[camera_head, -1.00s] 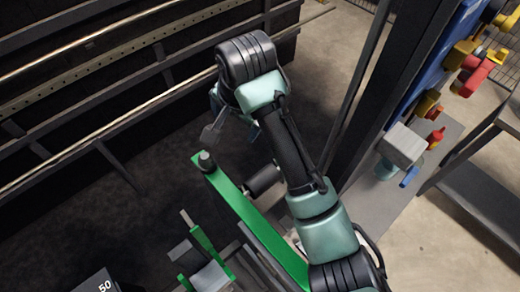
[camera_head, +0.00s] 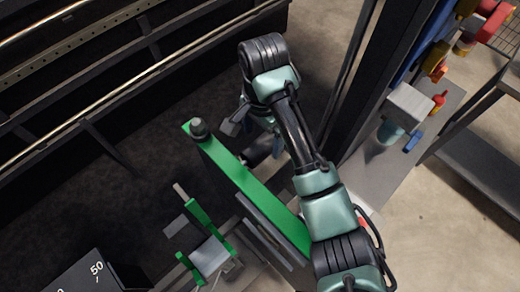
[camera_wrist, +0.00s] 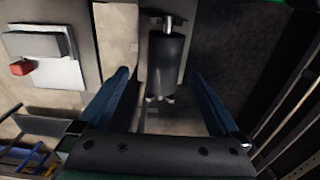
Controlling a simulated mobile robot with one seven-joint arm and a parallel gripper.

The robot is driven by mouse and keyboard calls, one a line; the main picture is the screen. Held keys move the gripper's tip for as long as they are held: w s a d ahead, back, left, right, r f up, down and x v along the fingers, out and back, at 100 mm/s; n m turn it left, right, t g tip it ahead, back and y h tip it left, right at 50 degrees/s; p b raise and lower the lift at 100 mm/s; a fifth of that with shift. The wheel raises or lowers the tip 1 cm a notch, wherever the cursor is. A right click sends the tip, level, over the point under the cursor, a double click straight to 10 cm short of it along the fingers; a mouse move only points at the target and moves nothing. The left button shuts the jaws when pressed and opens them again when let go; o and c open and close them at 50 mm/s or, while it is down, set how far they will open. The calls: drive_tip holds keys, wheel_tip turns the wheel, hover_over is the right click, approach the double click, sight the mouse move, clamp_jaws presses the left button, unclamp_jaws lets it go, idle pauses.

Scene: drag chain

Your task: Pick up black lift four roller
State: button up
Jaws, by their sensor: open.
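The black roller (camera_wrist: 166,62) is a dark cylinder with a metal shaft, in the upper middle of the wrist view. In the head view the roller (camera_head: 258,152) is beside the green beam, partly hidden by my arm. My gripper (camera_wrist: 159,76) is open; its two blue fingers stand left and right of the roller with gaps on both sides. The roller appears between the fingers, but I cannot tell the depth between them. In the head view my gripper (camera_head: 245,122) is mostly hidden under the wrist.
The green beam (camera_head: 235,175) with a dark knob runs along the roller's left. A grey and green bracket (camera_head: 210,255) stands at lower left. Dark rails (camera_head: 120,80) cross the upper left. A dark post (camera_head: 365,80) and a bench with a grey block (camera_head: 408,102) are right.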

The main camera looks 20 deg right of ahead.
sight(260, 145)
drive_tip(key=f, duration=0.4)
drive_tip(key=shift+w+a+f, duration=0.15)
drive_tip(key=shift+w+f, duration=0.1)
clamp_jaws()
